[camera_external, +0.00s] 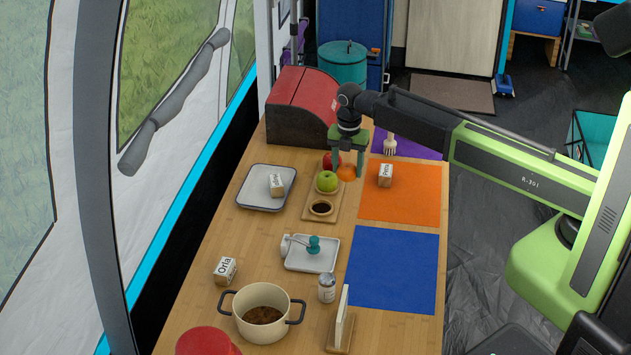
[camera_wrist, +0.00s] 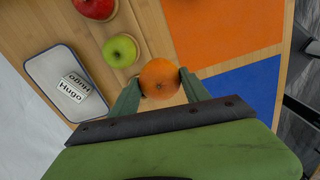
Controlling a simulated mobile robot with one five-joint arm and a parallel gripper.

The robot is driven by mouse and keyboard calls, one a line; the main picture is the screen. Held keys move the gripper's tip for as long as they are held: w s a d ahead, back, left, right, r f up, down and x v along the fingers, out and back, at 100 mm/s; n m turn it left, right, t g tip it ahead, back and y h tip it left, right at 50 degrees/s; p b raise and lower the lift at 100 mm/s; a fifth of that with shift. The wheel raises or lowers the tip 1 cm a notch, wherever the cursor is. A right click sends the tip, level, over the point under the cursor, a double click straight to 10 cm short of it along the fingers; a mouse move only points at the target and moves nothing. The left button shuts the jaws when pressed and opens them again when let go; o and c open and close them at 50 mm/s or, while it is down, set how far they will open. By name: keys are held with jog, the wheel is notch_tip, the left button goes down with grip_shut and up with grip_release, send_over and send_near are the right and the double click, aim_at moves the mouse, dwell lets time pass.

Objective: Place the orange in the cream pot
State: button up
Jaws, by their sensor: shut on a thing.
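The orange (camera_wrist: 159,79) is between the two fingers of my gripper (camera_wrist: 158,88), which is shut on it. In the external view the orange (camera_external: 347,172) shows just under my gripper (camera_external: 347,170), at the far part of the table by the wooden board. I cannot tell whether it still touches the board. The cream pot (camera_external: 262,311) stands at the near end of the table, far from my gripper. It has dark handles, is open on top and has something brown at the bottom. The pot is not in the wrist view.
A green apple (camera_external: 327,181) and a red apple (camera_external: 331,160) sit on the wooden board (camera_external: 336,212) beside my gripper. A white tray (camera_external: 312,254), a can (camera_external: 327,287) and a box marked Orla (camera_external: 225,270) stand nearer the pot. The blue mat (camera_external: 393,270) is clear.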

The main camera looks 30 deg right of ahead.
jog(key=shift+s+d+r+p, duration=0.1)
jog(key=shift+d+r+p, duration=0.1)
jog(key=shift+d+r, duration=0.25)
jog(key=shift+s+d+r+p, duration=0.1)
jog(key=shift+d+r+p, duration=0.1)
jog(key=shift+d, duration=0.45)
jog(key=shift+s+d+r+p, duration=0.15)
jog(key=shift+d+r, duration=0.2)
jog(key=shift+d, duration=0.2)
